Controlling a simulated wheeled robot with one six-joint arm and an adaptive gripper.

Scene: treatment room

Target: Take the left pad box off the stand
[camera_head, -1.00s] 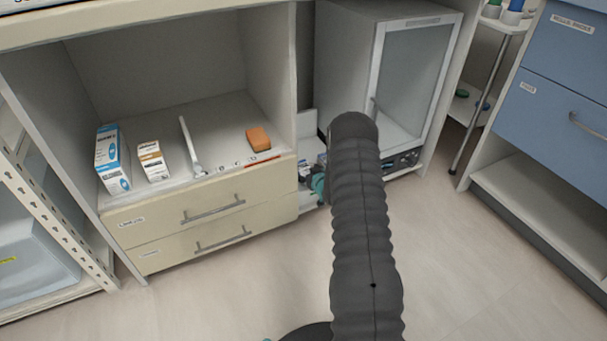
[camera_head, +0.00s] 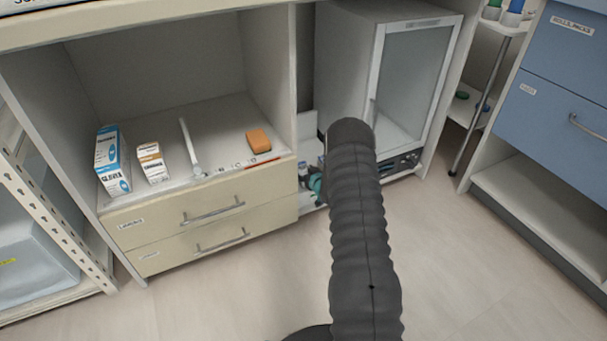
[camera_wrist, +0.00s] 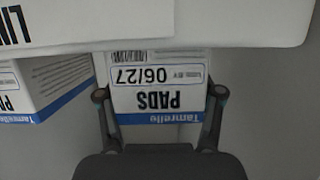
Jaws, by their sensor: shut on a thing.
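In the wrist view, which shows print upside down, a white and blue box marked PADS (camera_wrist: 158,108) sits between the fingers of my gripper (camera_wrist: 160,94). The fingers are shut on its two sides. This is the left pad box when the print is read upright. A second, matching pad box (camera_wrist: 52,84) stands at the picture's left, apart from the fingers. A white stand edge (camera_wrist: 250,24) with a printed label crosses the top and covers the held box's end. I cannot tell whether the box still touches the stand. In the head view my arm hides the gripper.
In the head view, a blue-white carton (camera_head: 112,160), a smaller brown-white carton (camera_head: 152,162) and an orange block (camera_head: 258,140) are in the open cabinet. A glass-fronted cabinet (camera_head: 415,85) stands behind my arm. The floor (camera_head: 230,300) in front is clear.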

